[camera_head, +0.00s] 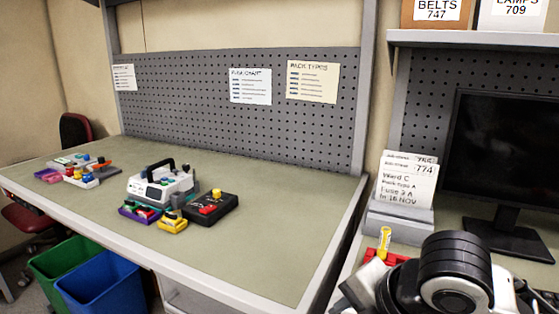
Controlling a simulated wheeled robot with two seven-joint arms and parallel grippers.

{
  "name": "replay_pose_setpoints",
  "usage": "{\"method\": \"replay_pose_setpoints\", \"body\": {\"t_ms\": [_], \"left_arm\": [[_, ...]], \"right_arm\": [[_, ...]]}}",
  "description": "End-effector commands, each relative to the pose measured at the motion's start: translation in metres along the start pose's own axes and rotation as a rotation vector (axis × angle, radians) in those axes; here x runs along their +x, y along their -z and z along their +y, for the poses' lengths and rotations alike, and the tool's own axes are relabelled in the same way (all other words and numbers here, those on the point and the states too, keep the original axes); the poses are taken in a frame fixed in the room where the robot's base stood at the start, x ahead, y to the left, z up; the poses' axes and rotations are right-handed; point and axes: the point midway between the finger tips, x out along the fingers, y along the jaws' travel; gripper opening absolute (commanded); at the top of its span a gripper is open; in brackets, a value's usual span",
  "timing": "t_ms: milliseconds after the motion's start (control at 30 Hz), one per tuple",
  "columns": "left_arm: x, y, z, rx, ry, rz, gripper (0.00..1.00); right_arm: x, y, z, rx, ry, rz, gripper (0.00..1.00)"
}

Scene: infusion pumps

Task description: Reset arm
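My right arm (455,265) shows at the bottom right as thick black and white links above the right-hand bench. Its gripper's fingers cannot be made out clearly, so I cannot tell whether they are open or shut. My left arm and gripper are out of view. A white and grey infusion pump (160,186) with a black handle stands on the green-topped bench. Next to it are a black box (210,208) with red parts, a yellow tray (172,222) and a purple tray (139,212). A yellow cylinder (384,242) stands upright near a red item (393,259), partly hidden by my arm.
A card holder (399,219) with printed cards and a black monitor (503,150) stand on the right bench. Several small coloured parts in trays (82,178) lie at the bench's left end. Green (62,258) and blue (103,287) bins stand below. The bench's right half is clear.

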Motion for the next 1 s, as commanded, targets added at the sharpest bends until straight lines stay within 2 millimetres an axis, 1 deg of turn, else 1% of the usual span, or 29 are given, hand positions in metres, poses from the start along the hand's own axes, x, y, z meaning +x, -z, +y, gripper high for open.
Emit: {"method": "replay_pose_setpoints", "body": {"t_ms": [33, 100, 167, 200, 267, 300, 367, 400, 467, 500, 700, 867, 900, 1000], "left_arm": [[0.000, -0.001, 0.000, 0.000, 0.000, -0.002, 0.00], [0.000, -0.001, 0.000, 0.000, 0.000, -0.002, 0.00], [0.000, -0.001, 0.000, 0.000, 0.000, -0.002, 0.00], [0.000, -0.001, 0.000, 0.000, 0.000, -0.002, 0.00], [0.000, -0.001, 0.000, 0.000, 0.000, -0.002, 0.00], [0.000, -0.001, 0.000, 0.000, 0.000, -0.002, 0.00], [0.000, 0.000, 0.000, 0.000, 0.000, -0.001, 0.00], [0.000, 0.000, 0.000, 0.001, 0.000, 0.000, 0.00], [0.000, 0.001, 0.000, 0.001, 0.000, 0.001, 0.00], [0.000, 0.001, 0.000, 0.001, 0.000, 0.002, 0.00], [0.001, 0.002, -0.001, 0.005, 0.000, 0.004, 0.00], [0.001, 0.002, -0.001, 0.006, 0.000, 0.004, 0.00], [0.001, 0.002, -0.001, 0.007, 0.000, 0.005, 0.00], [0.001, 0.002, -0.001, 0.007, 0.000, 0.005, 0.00]], "right_arm": [[0.013, 0.012, -0.009, 0.127, -0.013, 0.035, 0.43], [0.026, 0.021, -0.020, 0.325, -0.035, 0.059, 0.43], [0.036, 0.026, -0.032, 0.503, -0.046, 0.071, 0.43], [0.043, 0.029, -0.041, 0.627, -0.050, 0.075, 0.43], [0.051, 0.030, -0.057, 0.817, -0.049, 0.070, 0.43], [0.056, 0.031, -0.070, 0.945, -0.046, 0.061, 0.43], [0.063, 0.031, -0.091, 1.128, -0.039, 0.035, 0.43], [0.066, 0.030, -0.105, 1.241, -0.033, 0.013, 0.43], [0.070, 0.029, -0.126, 1.390, -0.024, -0.027, 0.43], [0.072, 0.029, -0.140, 1.479, -0.019, -0.056, 0.43], [0.072, 0.028, -0.205, 1.829, 0.005, -0.223, 0.43], [0.065, 0.030, -0.257, 2.044, 0.015, -0.383, 0.43], [0.074, 0.027, -0.250, 2.032, -0.021, -0.350, 0.43], [0.091, 0.024, -0.241, 2.012, -0.094, -0.280, 0.43]]}}
